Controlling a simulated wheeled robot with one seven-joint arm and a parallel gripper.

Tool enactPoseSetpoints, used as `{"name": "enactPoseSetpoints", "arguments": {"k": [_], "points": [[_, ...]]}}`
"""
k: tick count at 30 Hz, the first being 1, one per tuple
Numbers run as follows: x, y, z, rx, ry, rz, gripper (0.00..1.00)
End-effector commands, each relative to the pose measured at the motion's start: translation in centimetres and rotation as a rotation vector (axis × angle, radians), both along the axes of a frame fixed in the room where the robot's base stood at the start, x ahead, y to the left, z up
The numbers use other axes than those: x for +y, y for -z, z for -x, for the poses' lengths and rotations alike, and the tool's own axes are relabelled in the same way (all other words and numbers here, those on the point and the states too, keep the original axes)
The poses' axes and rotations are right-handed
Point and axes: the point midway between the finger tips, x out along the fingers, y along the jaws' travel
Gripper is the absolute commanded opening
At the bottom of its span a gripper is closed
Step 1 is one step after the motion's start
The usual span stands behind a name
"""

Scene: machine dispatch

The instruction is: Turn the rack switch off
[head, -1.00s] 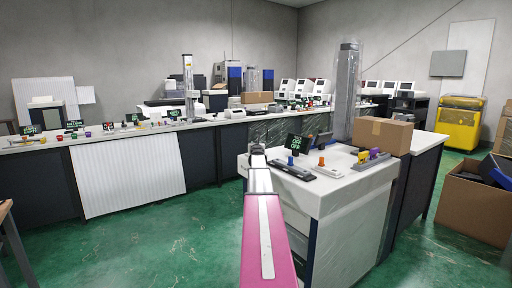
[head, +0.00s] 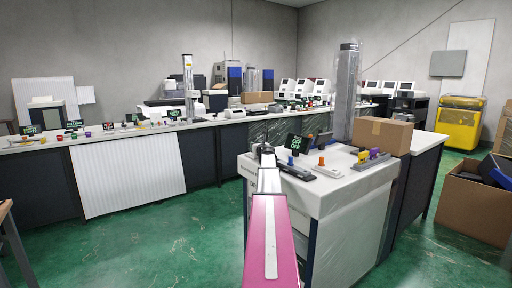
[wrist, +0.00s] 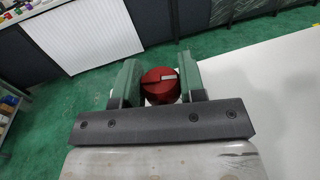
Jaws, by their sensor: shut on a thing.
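A red round knob (wrist: 160,90) with a pale pointer mark sits between the two green fingers of my gripper (wrist: 160,78) in the wrist view. The fingers are shut on its sides. In the head view my gripper (head: 264,151) is at the left edge of the near white counter, and the knob is hidden there. A small dark sign (head: 296,143) with green lettering that appears to read OFF stands just to the right. No label on the knob itself is readable, so I cannot confirm that it is the rack switch.
The near counter (head: 335,195) also bears a blue-knobbed dark switch (head: 291,162), an orange-knobbed white switch (head: 322,163) and a cardboard box (head: 382,135). A long bench (head: 215,121) with many devices runs behind. Green floor (head: 150,245) is clear at left.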

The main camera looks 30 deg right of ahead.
Motion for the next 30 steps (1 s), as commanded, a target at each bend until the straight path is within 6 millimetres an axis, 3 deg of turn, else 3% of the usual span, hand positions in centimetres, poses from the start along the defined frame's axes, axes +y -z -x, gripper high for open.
{"name": "enactPoseSetpoints", "arguments": {"k": [3, 4, 6, 20, 30], "points": [[0.0, 0.0, 0.0, 0.0, 0.001, 0.001, 0.14], [0.0, 0.0, 0.0, 0.0, 0.001, 0.001, 0.41], [0.0, 0.0, 0.0, 0.0, 0.001, 0.001, 0.63], [0.2, 0.0, 0.8, 0.0, 0.002, 0.0, 0.63], [1.2, 0.0, 6.1, 0.0, 0.003, 0.0, 0.63]]}}
